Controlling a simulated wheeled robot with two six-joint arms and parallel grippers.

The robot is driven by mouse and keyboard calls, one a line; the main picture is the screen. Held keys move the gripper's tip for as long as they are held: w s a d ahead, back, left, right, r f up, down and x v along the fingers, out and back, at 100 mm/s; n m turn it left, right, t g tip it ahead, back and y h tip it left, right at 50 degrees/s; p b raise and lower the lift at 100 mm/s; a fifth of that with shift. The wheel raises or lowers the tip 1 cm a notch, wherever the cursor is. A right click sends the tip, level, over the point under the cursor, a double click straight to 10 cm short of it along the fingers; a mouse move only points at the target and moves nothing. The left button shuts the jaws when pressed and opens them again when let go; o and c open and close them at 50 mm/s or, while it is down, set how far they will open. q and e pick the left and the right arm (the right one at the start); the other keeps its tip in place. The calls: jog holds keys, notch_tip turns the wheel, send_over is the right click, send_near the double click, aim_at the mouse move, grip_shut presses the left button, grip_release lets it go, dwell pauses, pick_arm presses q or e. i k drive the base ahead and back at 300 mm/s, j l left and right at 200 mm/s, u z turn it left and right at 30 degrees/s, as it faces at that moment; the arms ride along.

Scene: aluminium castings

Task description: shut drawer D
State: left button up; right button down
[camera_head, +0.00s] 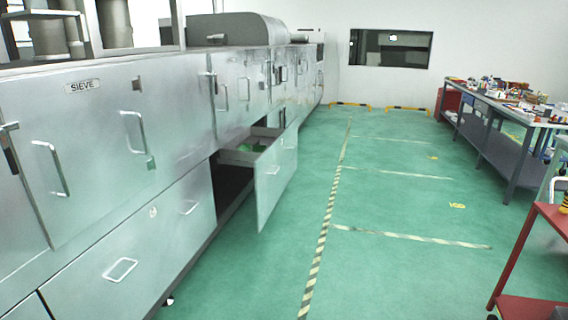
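One drawer (276,182) stands pulled out from the lower part of the long metal cabinet row on the left. Its metal front stands well clear of the cabinet, and a pale handle (272,170) sits on it. Something green (258,148) shows inside. A dark gap lies below and beside the drawer. I cannot read a letter D on it. Neither of my grippers is in view.
The metal cabinets (100,165), one labelled SIEVE (82,86), line the left side. Green floor with a striped tape line (325,225) is clear in the middle. Cluttered workbenches (510,115) and a red cart (530,240) stand at the right.

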aim_at(275, 168)
jog(key=i, duration=1.45)
